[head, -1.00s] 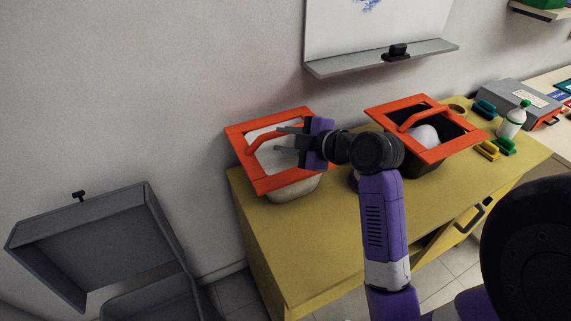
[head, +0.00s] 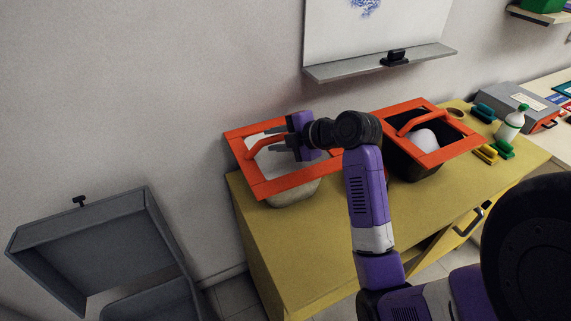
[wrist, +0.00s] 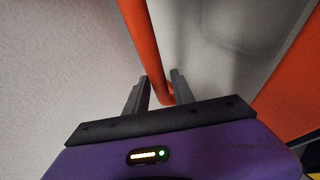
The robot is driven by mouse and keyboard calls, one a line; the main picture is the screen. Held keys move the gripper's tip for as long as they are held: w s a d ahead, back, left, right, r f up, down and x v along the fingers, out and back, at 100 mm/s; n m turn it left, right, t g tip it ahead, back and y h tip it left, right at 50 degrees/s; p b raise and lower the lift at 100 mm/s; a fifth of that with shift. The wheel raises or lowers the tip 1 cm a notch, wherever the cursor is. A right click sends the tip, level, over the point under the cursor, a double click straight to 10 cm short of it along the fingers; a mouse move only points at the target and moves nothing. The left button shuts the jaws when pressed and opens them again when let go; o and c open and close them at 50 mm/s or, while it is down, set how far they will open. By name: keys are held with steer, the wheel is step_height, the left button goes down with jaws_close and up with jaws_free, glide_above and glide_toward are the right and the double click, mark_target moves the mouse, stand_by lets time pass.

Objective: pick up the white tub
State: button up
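The white tub (head: 292,193) stands at the left end of the yellow cabinet top. It has an orange rim (head: 285,187) and an orange handle (head: 247,149). My gripper (head: 272,141) is over this tub, with its fingers apart and pointing left towards the handle. In the wrist view, my gripper (wrist: 162,82) has the end of the orange handle (wrist: 150,50) showing between its two open fingers. I cannot tell whether either finger touches it. Part of the handle and rim is hidden behind my gripper and arm.
A black tub (head: 418,170) with an orange rim holds a pale round object (head: 424,139) to the right. A white bottle (head: 511,123) stands farther right on the cabinet top (head: 330,240). An open grey box (head: 95,235) is at the lower left. The wall is close behind.

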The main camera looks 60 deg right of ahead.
steer(key=shift+w+f, duration=0.1)
steer(key=shift+w, duration=0.1)
jaws_close()
stand_by(1.3)
